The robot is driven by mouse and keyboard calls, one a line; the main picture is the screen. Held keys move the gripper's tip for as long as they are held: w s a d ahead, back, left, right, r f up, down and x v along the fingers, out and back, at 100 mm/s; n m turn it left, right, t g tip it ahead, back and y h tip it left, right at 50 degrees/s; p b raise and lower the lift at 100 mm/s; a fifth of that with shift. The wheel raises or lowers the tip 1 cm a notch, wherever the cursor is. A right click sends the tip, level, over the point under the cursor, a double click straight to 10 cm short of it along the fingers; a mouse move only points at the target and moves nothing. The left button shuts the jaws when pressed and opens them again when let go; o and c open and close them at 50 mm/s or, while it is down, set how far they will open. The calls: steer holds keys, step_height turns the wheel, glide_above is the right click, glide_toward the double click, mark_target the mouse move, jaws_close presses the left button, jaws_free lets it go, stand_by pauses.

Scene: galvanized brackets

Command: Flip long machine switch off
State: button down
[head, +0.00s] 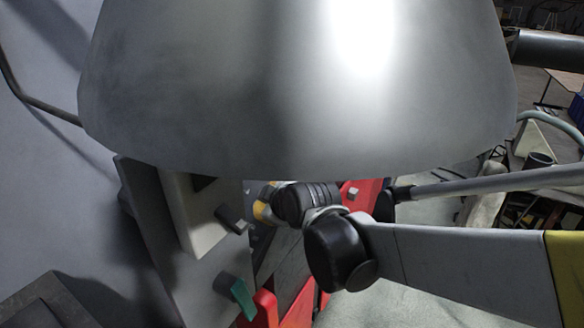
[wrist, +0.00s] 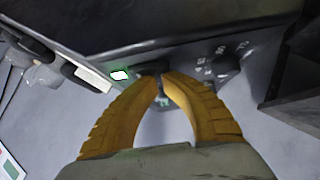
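My gripper (wrist: 161,76) shows two ribbed orange fingers in the wrist view. Their tips come together, with nothing clearly held between them. A dark knob or lever (wrist: 152,67) on the dark machine panel lies right at the tips; I cannot tell whether they touch it or whether it is the long switch. A lit green-white indicator (wrist: 120,75) sits just left of the tips. In the head view, my gripper is mostly hidden behind my arm's dark joints. Which way the switch is set cannot be seen.
In the head view a large grey metal hood (head: 290,90) fills the upper middle. Below it are a pale panel with a grey lever (head: 231,218), a green handle (head: 243,297) and red parts (head: 360,192). White markings (wrist: 222,62) are right of the fingertips.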

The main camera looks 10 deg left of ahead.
steer(key=shift+r, duration=0.1)
steer(key=shift+w+d+r+p, duration=0.1)
steer(key=shift+w+r+p, duration=0.05)
steer(key=shift+r+p, duration=0.55)
steer(key=v, duration=1.2)
